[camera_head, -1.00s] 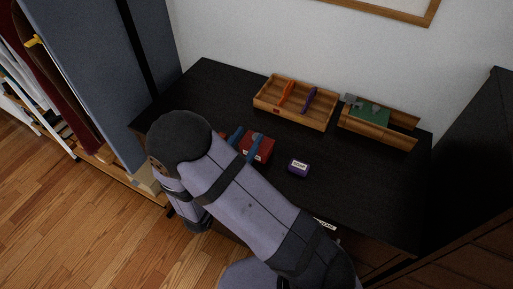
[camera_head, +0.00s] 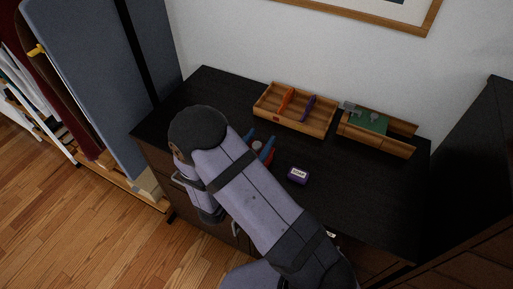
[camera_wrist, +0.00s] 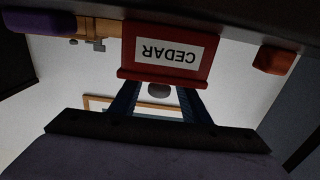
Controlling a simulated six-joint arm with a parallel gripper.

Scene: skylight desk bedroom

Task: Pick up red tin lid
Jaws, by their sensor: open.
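The red tin with a CEDAR label (camera_wrist: 163,52) stands on the desk and shows upside down in the wrist view. Its red lid (camera_wrist: 160,77) is a wider rim at the tin's top. In the head view the red tin (camera_head: 268,157) is partly hidden by my arm and fingers. My gripper (camera_head: 259,145) is open, with its blue fingers on either side of the lid's middle. In the wrist view my gripper (camera_wrist: 159,103) reaches to the lid, with a grey rounded shape (camera_wrist: 159,90) between the fingers. I cannot tell whether the fingers touch the lid.
A purple labelled tin (camera_head: 298,175) stands to the right. A wooden divided tray (camera_head: 295,113) and a wooden holder with a green piece (camera_head: 376,128) are at the back of the black desk (camera_head: 365,190). A red block (camera_wrist: 274,60) shows beside the tin in the wrist view.

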